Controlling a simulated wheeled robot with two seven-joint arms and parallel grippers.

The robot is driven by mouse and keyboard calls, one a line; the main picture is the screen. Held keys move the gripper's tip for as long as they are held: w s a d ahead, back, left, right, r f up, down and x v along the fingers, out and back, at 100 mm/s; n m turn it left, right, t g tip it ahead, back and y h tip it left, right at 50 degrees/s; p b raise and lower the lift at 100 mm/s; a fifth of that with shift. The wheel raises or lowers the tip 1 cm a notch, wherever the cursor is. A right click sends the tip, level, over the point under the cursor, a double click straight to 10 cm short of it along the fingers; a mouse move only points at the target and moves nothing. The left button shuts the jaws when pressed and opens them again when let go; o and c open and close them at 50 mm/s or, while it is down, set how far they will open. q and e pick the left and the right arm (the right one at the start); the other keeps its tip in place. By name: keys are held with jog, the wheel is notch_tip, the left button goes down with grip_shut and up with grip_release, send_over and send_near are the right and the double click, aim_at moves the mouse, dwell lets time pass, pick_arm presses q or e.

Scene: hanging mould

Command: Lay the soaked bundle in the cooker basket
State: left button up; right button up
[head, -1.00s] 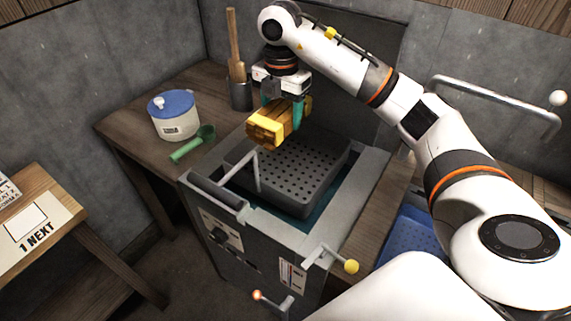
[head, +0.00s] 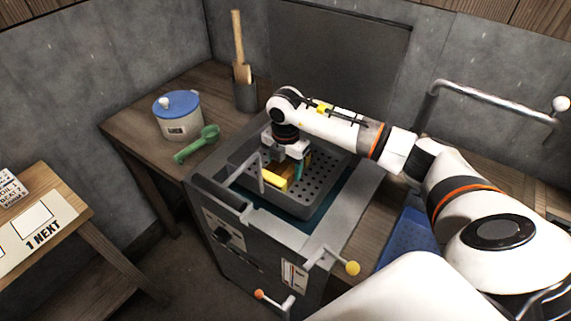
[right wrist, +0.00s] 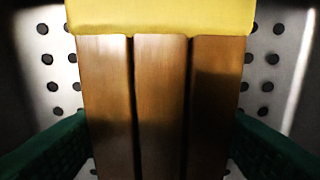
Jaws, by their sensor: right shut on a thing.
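The bundle (head: 277,184) is a yellow-ended stack of brown slats inside the cooker basket (head: 320,187), a grey tray with a perforated floor. My right gripper (head: 284,170) is above it, shut on it with teal fingers on either side. In the right wrist view the bundle's slats and yellow band (right wrist: 160,15) fill the middle between the green fingers, with the perforated metal on both sides. I cannot tell whether the bundle touches the basket floor. My arm and gripper hide part of it. My left gripper is not in view.
The basket sits in a grey cooker (head: 235,228) with a handle bar beside the bundle and a yellow-knobbed lever (head: 352,268) at front. A blue perforated tray (head: 410,240) lies right.

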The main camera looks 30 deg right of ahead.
aim_at(285, 163)
jog(key=shift+f, duration=0.15)
jog(key=o, duration=1.3)
jog(key=shift+c, duration=0.2)
jog(key=shift+r, duration=0.3)
notch_tip(285, 163, up, 12)
jog(key=b, duration=0.1)
